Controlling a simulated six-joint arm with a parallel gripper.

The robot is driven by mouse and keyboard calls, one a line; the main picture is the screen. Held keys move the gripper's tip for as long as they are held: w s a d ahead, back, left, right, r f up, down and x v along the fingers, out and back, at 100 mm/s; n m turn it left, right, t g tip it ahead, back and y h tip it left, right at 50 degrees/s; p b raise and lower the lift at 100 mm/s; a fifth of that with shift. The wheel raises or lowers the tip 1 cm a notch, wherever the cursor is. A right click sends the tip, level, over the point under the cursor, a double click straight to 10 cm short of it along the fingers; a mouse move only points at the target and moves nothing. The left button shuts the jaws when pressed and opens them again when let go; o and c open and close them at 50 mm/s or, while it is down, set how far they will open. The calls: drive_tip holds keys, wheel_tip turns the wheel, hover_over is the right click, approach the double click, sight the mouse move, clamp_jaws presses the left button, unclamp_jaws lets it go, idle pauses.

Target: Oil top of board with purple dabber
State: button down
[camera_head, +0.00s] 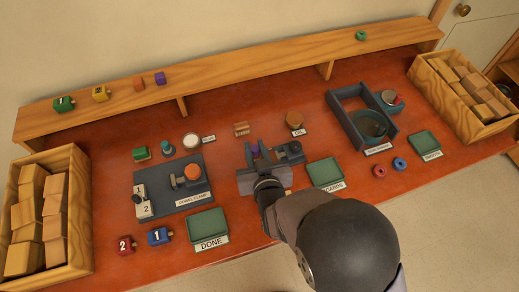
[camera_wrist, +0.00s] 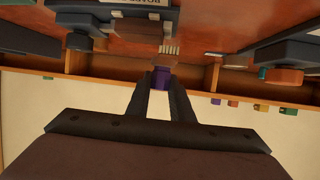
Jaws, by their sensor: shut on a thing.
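My gripper (camera_head: 254,152) is over the dark grey fixture (camera_head: 275,182) at mid-bench. Its fingers are shut on a purple piece (camera_head: 255,151), taken to be the dabber. In the wrist view the purple dabber (camera_wrist: 161,78) sits between the fingertips (camera_wrist: 162,84), with a brownish surface just beyond it; I cannot tell whether they touch or whether that surface is the board. An orange-brown round pot (camera_head: 294,118) stands behind, by a label that seems to read OIL. My gripper and arm hide part of the fixture.
The dowel clamp (camera_head: 165,202) is left of the fixture, and a green tray (camera_head: 325,170) is right. The green DONE tray (camera_head: 207,222) is in front. Crates of wooden blocks stand at the left (camera_head: 82,210) and right (camera_head: 420,72) ends. A raised shelf (camera_head: 225,72) runs behind.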

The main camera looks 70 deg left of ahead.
sight(256, 149)
drive_tip(key=shift+d+r+p, duration=0.1)
drive_tip(key=shift+r+p, duration=1.7)
drive_tip(key=shift+r, duration=1.1)
drive_tip(key=shift+w, duration=0.15)
